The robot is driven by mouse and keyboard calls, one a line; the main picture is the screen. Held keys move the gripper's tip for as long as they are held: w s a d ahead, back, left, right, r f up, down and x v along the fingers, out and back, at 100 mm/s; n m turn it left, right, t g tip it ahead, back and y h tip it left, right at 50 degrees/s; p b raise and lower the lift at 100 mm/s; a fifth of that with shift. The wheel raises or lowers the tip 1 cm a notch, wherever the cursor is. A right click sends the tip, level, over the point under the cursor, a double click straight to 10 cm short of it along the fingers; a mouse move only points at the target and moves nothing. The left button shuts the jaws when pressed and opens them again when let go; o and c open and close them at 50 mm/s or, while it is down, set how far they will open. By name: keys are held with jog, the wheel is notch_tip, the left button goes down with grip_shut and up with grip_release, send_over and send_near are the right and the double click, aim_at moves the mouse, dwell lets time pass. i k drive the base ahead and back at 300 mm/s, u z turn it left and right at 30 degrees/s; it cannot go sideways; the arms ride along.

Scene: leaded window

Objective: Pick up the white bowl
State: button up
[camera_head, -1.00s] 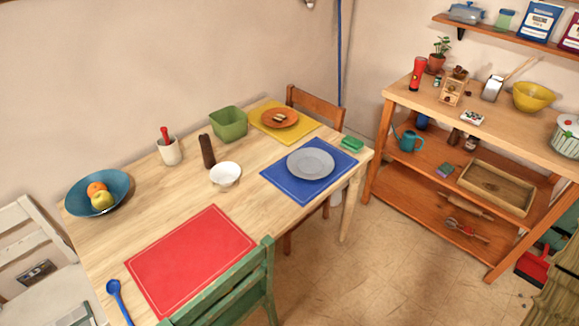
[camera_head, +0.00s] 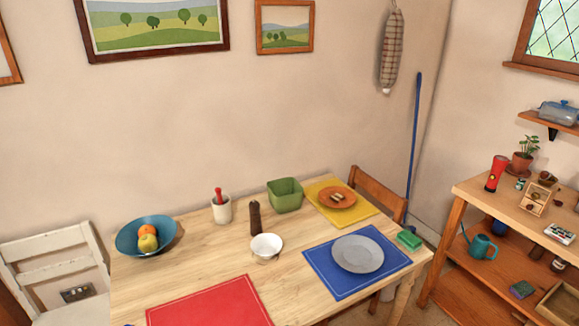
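The white bowl (camera_head: 266,246) stands upright near the middle of the wooden table (camera_head: 205,266). It looks empty. It is just in front of a dark brown pepper mill (camera_head: 255,218), between the red placemat (camera_head: 210,306) and the blue placemat (camera_head: 318,265). My gripper is not in view.
A grey plate (camera_head: 357,254) lies right. Chairs stand at the left (camera_head: 58,265) and far right end (camera_head: 377,191). A wooden shelf unit (camera_head: 455,215) stands right.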

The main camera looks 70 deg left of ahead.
aim_at(267, 245)
jog(key=u, duration=0.05)
jog(key=i, duration=2.6)
jog(key=u, duration=3.5)
